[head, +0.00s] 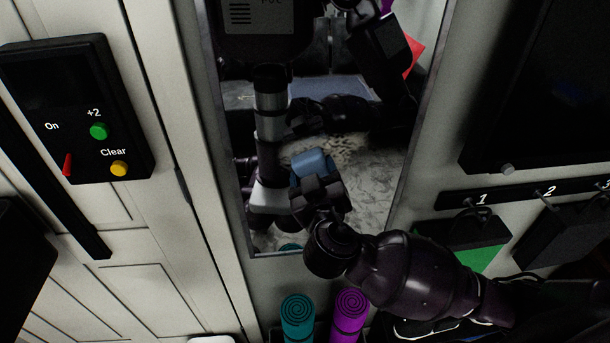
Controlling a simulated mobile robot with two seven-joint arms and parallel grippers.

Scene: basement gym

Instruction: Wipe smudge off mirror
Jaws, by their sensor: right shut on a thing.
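The mirror (375,200) is a tall panel in a grey frame in the middle of the head view, reflecting a dim room and parts of my own body. My right gripper (317,180) reaches in from the lower right in front of the mirror's lower part. It is shut on a blue cloth or sponge (312,162), which is at or close to the glass; I cannot tell whether they touch. A pale brownish speckled patch (346,148) shows just right of the blue thing and may be the smudge. My left gripper is not directly in view.
A black control box (75,110) with green, yellow and red controls is on the left wall. A teal rolled mat (297,318) and a purple one (349,312) stand below the mirror. Numbered hooks (478,202) and a dark screen (545,90) are at right.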

